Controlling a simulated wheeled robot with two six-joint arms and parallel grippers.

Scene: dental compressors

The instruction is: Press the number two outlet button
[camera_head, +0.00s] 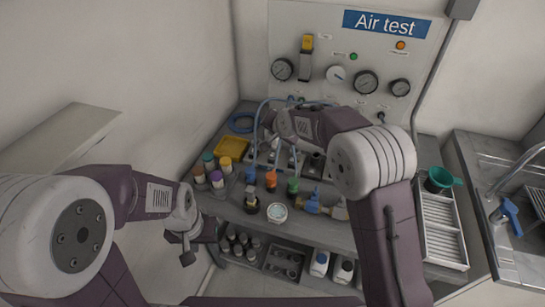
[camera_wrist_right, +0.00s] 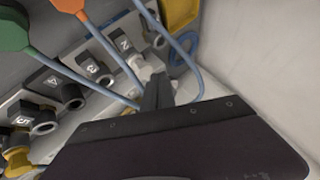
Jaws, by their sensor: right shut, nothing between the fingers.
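The numbered outlet block (camera_wrist_right: 60,83) shows in the right wrist view, with labels 2, 3, 4 and 5 readable. The number two label (camera_wrist_right: 125,45) sits near the upper middle. A pale fitting (camera_wrist_right: 146,70) lies just below it, partly hidden by my right gripper (camera_wrist_right: 157,84). The fingers are shut and empty, with their tips at or very close to this fitting; I cannot tell whether they touch. In the head view my right arm reaches over the bench and hides part of the block. My left gripper (camera_head: 188,256) hangs low at the left, its fingers unclear.
Blue hoses (camera_wrist_right: 112,55) cross the block close to my right fingers. Coloured bottles (camera_head: 212,170) and a yellow tray (camera_head: 231,147) stand on the bench's left. The gauge panel (camera_head: 340,50) rises behind. A white wall (camera_wrist_right: 265,60) is on the right in the wrist view.

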